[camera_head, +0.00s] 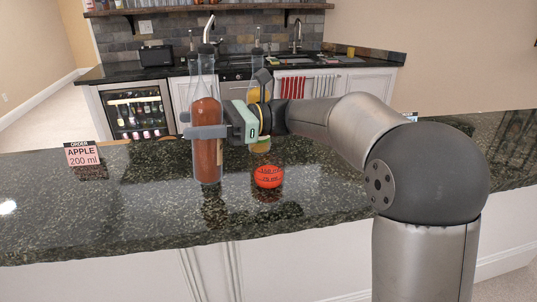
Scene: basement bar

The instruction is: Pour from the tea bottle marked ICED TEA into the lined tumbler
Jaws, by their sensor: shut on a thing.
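My gripper (208,132) is shut around the middle of a tall clear bottle (207,165) with reddish-brown liquid and a thin spout on top. The bottle is upright. Its base is at or just above the dark counter; I cannot tell which. No ICED TEA marking is readable on it. A second tall bottle (260,146) with yellowish liquid stands behind my gripper, mostly hidden by it. I cannot make out the lined tumbler.
A red-orange round object (268,177) with dark markings sits on the granite counter (130,205), right of the held bottle. An order card (82,154) reading APPLE 200 ml stands at the left. Between card and bottle the counter is clear.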

